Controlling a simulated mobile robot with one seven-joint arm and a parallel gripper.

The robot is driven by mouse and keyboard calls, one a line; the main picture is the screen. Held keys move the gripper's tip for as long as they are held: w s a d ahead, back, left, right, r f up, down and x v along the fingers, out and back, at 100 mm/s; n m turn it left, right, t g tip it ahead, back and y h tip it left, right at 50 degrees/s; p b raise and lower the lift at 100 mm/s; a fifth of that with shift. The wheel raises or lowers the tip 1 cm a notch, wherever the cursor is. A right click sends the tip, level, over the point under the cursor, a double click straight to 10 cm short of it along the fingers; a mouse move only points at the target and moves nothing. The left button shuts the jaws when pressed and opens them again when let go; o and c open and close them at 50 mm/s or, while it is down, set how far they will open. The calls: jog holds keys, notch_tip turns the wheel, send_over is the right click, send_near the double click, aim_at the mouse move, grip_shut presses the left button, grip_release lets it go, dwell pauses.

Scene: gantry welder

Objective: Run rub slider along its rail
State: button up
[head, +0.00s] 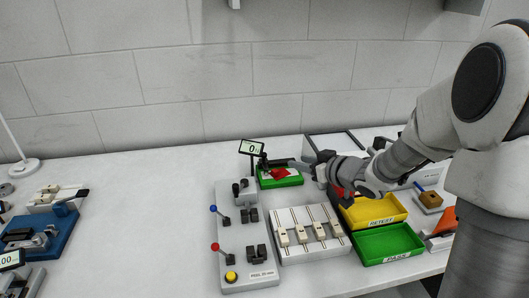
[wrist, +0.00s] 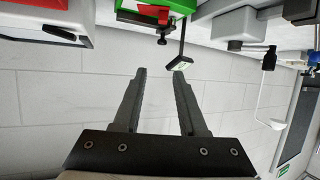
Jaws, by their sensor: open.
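A pale panel with several slider rails (head: 306,243) stands at the front middle in the head view. No label that I can read tells which one is the rub slider. The slider knobs cannot be made out in the wrist view.
A grey control panel (head: 232,262) with levers and a yellow button stands left of the sliders. Yellow (head: 352,216) and green (head: 372,252) bins stand right. The left middle table is clear.

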aim_at(264, 154)
jog(key=b+x, duration=0.3)
jog(key=x, duration=1.4)
jog(key=shift+w+a, duration=0.15)
jog(key=shift+a, duration=0.2)
grip_shut()
dwell(0.6)
